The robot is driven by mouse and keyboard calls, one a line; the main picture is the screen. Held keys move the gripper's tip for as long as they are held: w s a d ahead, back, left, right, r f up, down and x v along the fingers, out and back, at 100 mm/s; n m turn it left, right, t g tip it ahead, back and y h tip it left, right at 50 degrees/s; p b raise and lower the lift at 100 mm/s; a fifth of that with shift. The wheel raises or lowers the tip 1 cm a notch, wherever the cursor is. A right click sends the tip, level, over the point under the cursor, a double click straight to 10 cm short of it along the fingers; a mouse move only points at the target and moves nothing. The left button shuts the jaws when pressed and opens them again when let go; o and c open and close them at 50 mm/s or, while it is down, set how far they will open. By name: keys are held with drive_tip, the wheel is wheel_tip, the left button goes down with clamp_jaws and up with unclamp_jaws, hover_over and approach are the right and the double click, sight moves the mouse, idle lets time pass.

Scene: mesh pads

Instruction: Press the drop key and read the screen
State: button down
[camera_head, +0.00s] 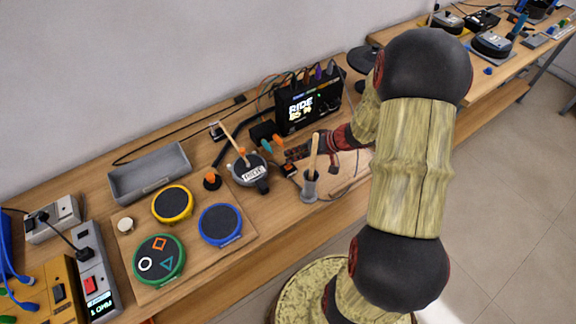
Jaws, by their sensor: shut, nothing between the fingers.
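A black box with a lit screen (301,107) stands against the wall in the head view. My gripper (290,155) is shut and empty, low over the table in front of the box. A small black block with a red-orange top (288,169) lies just below my fingertips in the picture; I cannot tell whether they touch. No label marks a drop key that I can read.
A board (187,262) carries yellow (172,204), blue (220,224) and green (158,259) round pads. A grey cup with a stick (310,188) and a labelled grey pot (252,174) stand close to my gripper. A grey tray (150,172) lies behind.

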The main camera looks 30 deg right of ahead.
wheel_tip(320, 180, up, 6)
drive_tip(key=p, duration=0.1)
idle(0.5)
idle(1.2)
